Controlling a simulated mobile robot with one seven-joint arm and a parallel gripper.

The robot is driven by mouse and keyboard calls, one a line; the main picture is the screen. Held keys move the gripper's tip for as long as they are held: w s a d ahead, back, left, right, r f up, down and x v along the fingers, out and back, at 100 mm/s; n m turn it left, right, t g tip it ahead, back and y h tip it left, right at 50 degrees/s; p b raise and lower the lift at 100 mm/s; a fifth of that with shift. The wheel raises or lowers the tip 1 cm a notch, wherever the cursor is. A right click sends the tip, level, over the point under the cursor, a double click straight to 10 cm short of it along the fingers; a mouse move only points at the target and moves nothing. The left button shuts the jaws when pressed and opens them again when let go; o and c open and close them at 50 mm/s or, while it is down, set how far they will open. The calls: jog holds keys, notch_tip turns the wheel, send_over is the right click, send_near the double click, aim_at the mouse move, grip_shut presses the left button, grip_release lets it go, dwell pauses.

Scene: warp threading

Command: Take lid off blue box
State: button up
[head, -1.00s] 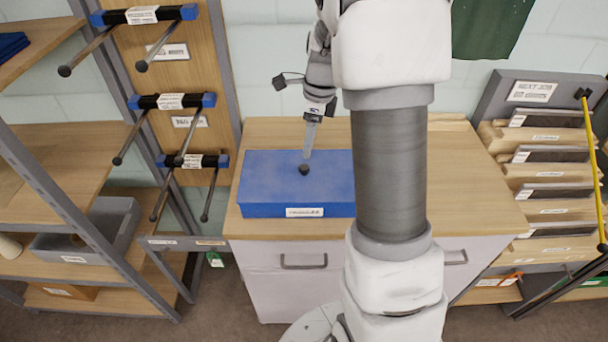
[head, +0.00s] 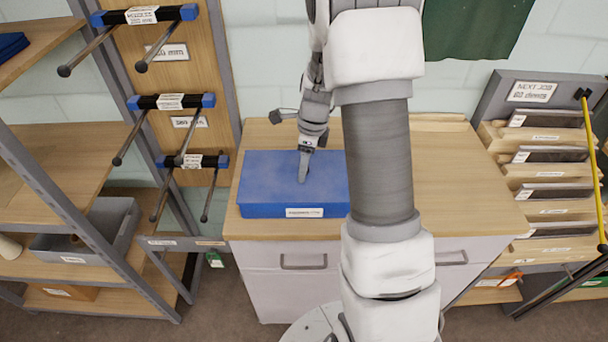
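The blue box (head: 270,190) sits on the wooden top of the cabinet, with its flat blue lid in place and a white label on its front face. My gripper (head: 303,177) points down at the middle of the lid. The dark knob seen there earlier is now hidden behind the fingers. The fingers show nearly edge-on as one grey shape, so I cannot tell whether they are open or shut on the knob. My arm covers the area just right of the box.
The wooden counter (head: 455,185) is clear to the right of my arm. A shelf unit with a grey bin (head: 115,232) stands at the left, beside a board of rods (head: 172,102). A rack of slatted trays (head: 545,170) stands at the right.

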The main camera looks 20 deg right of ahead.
grip_shut()
jog(key=shift+r, duration=0.1)
dwell(1.1)
